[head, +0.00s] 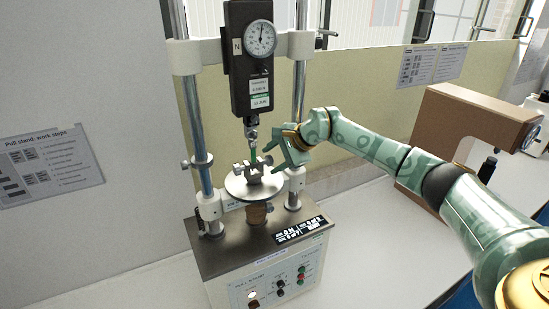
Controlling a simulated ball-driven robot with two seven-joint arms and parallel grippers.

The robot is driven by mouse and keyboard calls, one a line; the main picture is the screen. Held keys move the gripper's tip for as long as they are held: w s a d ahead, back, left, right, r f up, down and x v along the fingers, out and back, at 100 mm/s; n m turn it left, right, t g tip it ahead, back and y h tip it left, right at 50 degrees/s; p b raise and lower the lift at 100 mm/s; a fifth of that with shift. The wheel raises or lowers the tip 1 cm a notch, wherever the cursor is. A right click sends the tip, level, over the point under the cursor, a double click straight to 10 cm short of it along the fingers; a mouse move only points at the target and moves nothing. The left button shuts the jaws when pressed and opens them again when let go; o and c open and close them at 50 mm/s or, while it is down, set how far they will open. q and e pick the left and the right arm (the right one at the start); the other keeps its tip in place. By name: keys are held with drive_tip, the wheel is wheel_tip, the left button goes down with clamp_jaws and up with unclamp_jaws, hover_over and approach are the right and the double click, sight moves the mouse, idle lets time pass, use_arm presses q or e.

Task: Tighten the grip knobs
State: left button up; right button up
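A pull stand with two columns carries a black force gauge (248,75) with a round dial. Below the gauge is an upper fitting (251,131), and a narrow green piece (253,153) shows beneath it. A small metal grip (254,174) sits on the round plate (241,190). A small knob (237,168) shows on its left side. My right gripper (269,157) reaches in from the right, with its fingertips at the right side of the grip. They cover the right knob area, and I cannot tell whether they hold a knob. My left gripper is not in view.
A brown machine (455,125) stands at the right on the white table (365,245). A yellowish partition (375,95) stands behind. The table front right of the stand is clear.

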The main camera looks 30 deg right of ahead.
drive_tip(key=b+v, duration=0.4)
drive_tip(key=v, duration=1.2)
drive_tip(key=shift+s+d, duration=0.1)
